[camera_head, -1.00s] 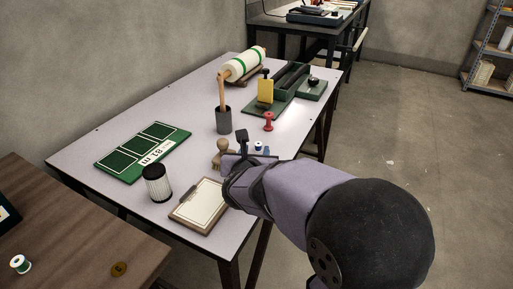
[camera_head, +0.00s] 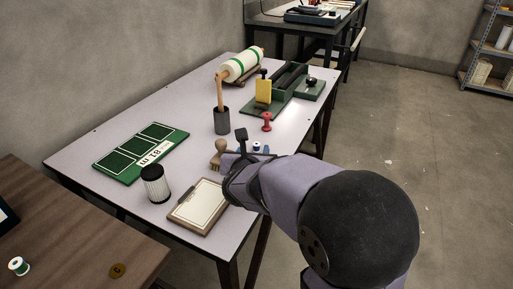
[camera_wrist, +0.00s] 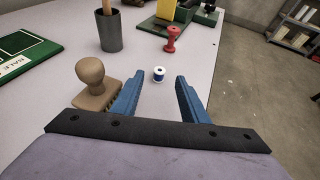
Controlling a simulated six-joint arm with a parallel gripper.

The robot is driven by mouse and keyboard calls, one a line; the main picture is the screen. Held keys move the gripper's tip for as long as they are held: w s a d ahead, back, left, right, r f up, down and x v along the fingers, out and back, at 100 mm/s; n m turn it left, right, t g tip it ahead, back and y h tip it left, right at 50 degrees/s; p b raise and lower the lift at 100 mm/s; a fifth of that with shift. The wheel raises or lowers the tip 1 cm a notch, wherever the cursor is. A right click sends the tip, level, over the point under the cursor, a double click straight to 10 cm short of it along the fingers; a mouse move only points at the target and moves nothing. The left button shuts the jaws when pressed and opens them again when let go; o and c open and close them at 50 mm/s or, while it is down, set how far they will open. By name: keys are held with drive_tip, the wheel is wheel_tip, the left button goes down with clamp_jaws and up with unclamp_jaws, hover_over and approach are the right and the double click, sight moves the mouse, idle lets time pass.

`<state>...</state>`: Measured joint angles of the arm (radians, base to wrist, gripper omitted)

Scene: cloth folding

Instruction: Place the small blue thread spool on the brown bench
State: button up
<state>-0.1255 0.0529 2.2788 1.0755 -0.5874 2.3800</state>
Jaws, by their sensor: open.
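The small blue thread spool (camera_wrist: 158,74) stands upright on the light table, with a white top and blue thread. It also shows in the head view (camera_head: 257,147), just beyond my gripper. My gripper (camera_wrist: 158,82) is open and empty, its two blue fingers spread with the spool ahead, between their tips or slightly beyond them. In the head view my arm hides most of the fingers. The brown bench (camera_head: 75,228) is at the lower left, beside the light table.
A red spool-like piece (camera_wrist: 172,40) and a dark cup (camera_wrist: 109,33) stand behind. A clipboard (camera_head: 201,204) and a white-and-black cylinder (camera_head: 155,186) lie nearer the bench. A green spool (camera_head: 18,266) and brown button (camera_head: 118,271) occupy the bench.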

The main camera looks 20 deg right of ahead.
sight(256, 146)
drive_tip(key=shift+b+x, duration=0.4)
drive_tip(key=shift+x, duration=2.6)
drive_tip(key=shift+f, duration=0.2)
drive_tip(key=shift+s, duration=0.1)
clamp_jaws()
